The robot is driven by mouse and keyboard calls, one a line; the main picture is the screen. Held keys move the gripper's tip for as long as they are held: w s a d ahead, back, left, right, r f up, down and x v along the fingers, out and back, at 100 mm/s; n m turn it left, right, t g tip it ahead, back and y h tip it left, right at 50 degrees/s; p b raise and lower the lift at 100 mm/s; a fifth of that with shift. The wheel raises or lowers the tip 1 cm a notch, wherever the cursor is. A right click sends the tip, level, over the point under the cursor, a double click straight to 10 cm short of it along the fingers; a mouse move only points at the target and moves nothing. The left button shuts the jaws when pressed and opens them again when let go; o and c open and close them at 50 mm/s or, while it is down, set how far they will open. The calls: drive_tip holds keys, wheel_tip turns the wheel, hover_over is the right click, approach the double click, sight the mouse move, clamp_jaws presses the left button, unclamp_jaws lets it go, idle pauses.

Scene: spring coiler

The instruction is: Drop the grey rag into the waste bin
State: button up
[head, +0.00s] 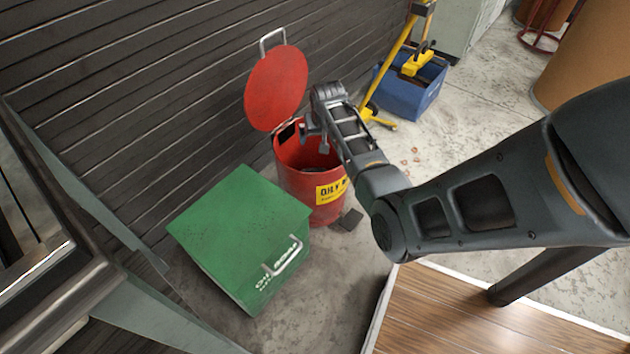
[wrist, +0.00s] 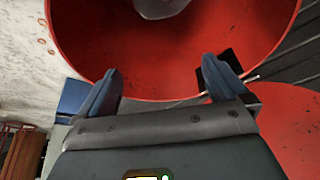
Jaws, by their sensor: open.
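The red waste bin (head: 297,183) stands on the floor against the dark slatted wall, with its round red lid (head: 277,88) tilted up and open. The bin's rim and inner wall (wrist: 75,40) fill the upper part of the wrist view. My gripper (head: 312,130) is over the bin's mouth. Its two fingers (wrist: 172,90) are spread apart with nothing between them. A pale grey-white thing (wrist: 160,8) shows inside the bin, cut off by the frame's top edge. It may be the grey rag, but I cannot tell for sure. No rag shows clearly in the head view.
A green lidded box (head: 235,235) stands just left of the bin. A small dark piece (head: 347,220) is at the bin's foot. A blue mop bucket (head: 412,92) with a yellow wringer is behind. A wooden platform (head: 470,320) is at the lower right.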

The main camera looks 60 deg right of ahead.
drive_tip(key=p+v, duration=0.3)
drive_tip(key=v, duration=0.4)
drive_tip(key=shift+a+f, duration=0.1)
